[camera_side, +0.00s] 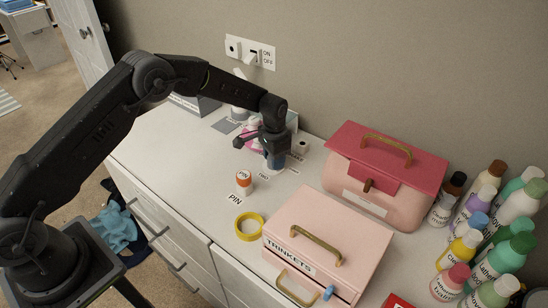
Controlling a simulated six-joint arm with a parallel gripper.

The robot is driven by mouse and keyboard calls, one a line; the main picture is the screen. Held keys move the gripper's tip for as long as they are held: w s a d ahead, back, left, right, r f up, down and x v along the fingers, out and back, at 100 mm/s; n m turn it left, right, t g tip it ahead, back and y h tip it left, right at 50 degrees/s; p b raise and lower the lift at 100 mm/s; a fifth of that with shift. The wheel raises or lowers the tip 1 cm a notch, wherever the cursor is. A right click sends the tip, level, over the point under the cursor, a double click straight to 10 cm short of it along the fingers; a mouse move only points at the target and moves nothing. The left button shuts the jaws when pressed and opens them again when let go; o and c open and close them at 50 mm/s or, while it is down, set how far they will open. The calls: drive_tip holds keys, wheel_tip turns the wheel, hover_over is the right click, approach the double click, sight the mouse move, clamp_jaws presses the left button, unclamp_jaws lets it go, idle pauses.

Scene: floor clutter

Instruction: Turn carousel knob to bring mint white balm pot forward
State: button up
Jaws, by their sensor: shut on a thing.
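My gripper (270,146) points down over the small carousel near the wall, at the middle of the dresser top. Its jaws are shut on the carousel knob, which the gripper itself mostly hides. The carousel's plate is mostly covered. I cannot tell which pot is the mint white balm pot.
An orange and white PIN pot (244,182) and a yellow ring (249,226) lie in front. A pink TRINKETS box (340,238), a red-lidded box (385,160) and several bottles (478,254) fill the right. The dresser top (190,160) is clear at left. A wall switch plate (250,52) is behind.

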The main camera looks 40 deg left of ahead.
drive_tip(key=shift+m, duration=2.2)
drive_tip(key=shift+r, duration=0.1)
drive_tip(key=o, duration=0.9)
drive_tip(key=shift+o, duration=0.2)
wheel_tip(320, 180, up, 14)
